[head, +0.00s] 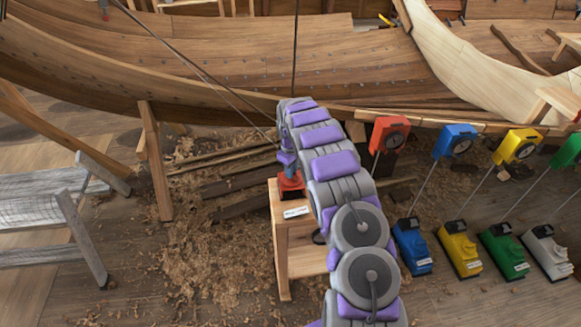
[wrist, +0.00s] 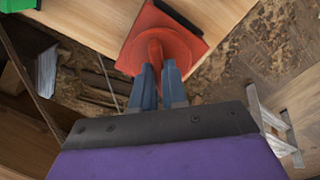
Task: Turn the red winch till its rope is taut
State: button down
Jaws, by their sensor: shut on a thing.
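The red winch (head: 290,185) sits on top of a small wooden stand (head: 283,240), partly hidden by my arm in the head view. In the wrist view the red winch (wrist: 165,38) shows a square plate, a round disc and a central red part. My gripper (wrist: 158,72) has its blue-grey fingers shut on that red part. In the head view my gripper (head: 287,170) is just above the winch, mostly hidden by the arm. Dark, nearly straight ropes (head: 165,45) run from the upper left down to near the winch; I cannot tell how tight the winch's rope is.
A red gauge (head: 390,133) stands right of my arm, with blue (head: 455,140), yellow (head: 517,146) and green ones beyond. Blue (head: 411,247), yellow (head: 458,249), green and white units stand on the floor. The wooden hull (head: 250,60) is behind; a grey trestle (head: 75,220) is left.

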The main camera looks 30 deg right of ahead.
jog(key=shift+s+m+p, duration=0.1)
jog(key=shift+m+p, duration=0.4)
jog(key=shift+m, duration=0.6)
jog(key=shift+f, duration=0.1)
jog(key=c, duration=1.2)
grip_release()
jog(key=shift+d, duration=0.1)
jog(key=shift+o, duration=0.2)
notch_tip(320, 180, up, 17)
jog(key=p, duration=0.2)
jog(key=shift+r, duration=0.2)
